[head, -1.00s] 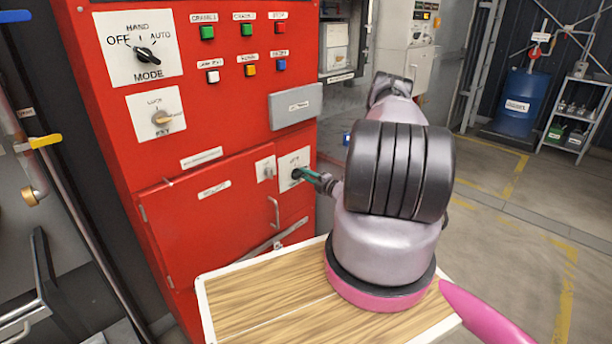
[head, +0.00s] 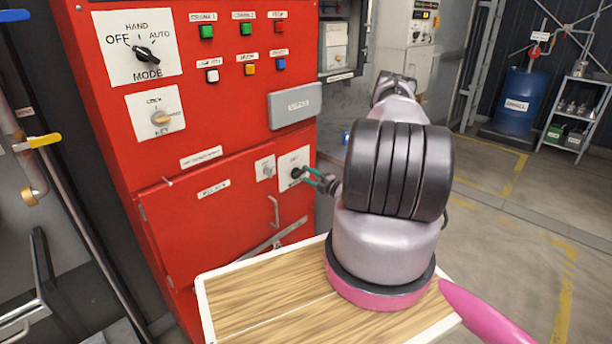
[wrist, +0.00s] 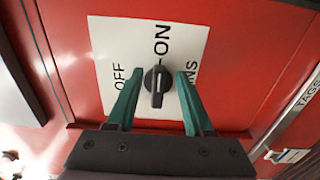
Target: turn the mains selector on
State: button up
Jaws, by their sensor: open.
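The mains selector is a dark round knob with a raised bar (wrist: 157,87) on a white plate (wrist: 104,42) marked OFF, ON and MAINS, with MAINS partly hidden by a finger. The plate appears turned on its side in the wrist view. The knob's bar stands upright in that picture, in line with the ON mark. In the head view the selector (head: 297,173) is at the lower right of the red panel. My gripper (wrist: 157,82) is open, its green fingers on either side of the knob with gaps showing. It also shows in the head view (head: 306,176).
The red cabinet (head: 225,120) also carries a mode knob (head: 146,54), a key switch (head: 161,118) and several coloured buttons. A door handle (head: 274,211) sticks out below left of the selector. A wood-topped surface (head: 265,300) lies below my arm. Floor is clear to the right.

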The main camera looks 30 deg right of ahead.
jog(key=v, duration=0.9)
jog(key=shift+s, duration=0.1)
jog(key=s+a+r+n+g+y, duration=0.15)
jog(key=a+r+n+g, duration=0.25)
jog(key=a+r+n, duration=0.5)
jog(key=a+r+n+g+y, duration=0.4)
jog(key=r+n, duration=0.3)
jog(key=r, duration=0.6)
jog(key=s+a+r+n+g+y, duration=0.1)
jog(key=a+r+n+g, duration=0.45)
jog(key=r+n, duration=0.45)
jog(key=s+a+r+n+t+h, duration=0.2)
jog(key=s+r+n+h, duration=0.3)
jog(key=s+r+n, duration=0.5)
jog(key=s+a+r+n+t+h, duration=0.1)
jog(key=s+a+r+n+h, duration=0.2)
jog(key=s+r+n, duration=0.7)
jog(key=s+r+h, duration=0.1)
jog(key=s+h, duration=0.1)
jog(key=s, duration=0.3)
jog(key=shift+a+t+h, duration=0.3)
jog(key=shift+t+h, duration=0.05)
